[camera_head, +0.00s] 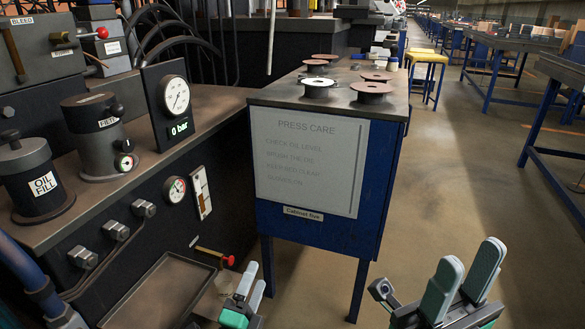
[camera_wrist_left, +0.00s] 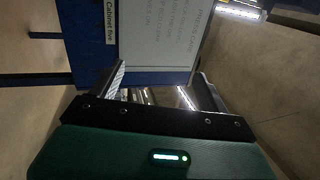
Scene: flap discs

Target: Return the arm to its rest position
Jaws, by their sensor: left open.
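My left gripper (camera_head: 254,274) is low in the head view, in front of the blue cabinet's left legs. It is open, and nothing shows between its fingers. In the left wrist view its two fingers (camera_wrist_left: 163,78) stand apart, with the cabinet's side beyond them. My right gripper (camera_head: 470,252) is at the bottom right of the head view, over the floor. Its fingers stand apart with nothing between them.
A blue cabinet (camera_head: 290,224) with a "PRESS CARE" board (camera_head: 310,165) carries several discs (camera_head: 371,89) on top. A dark press bench (camera_head: 160,170) with gauges, an oil fill pot (camera_head: 37,179) and a tray (camera_head: 160,290) fills the left. Open floor (camera_head: 450,180) lies right.

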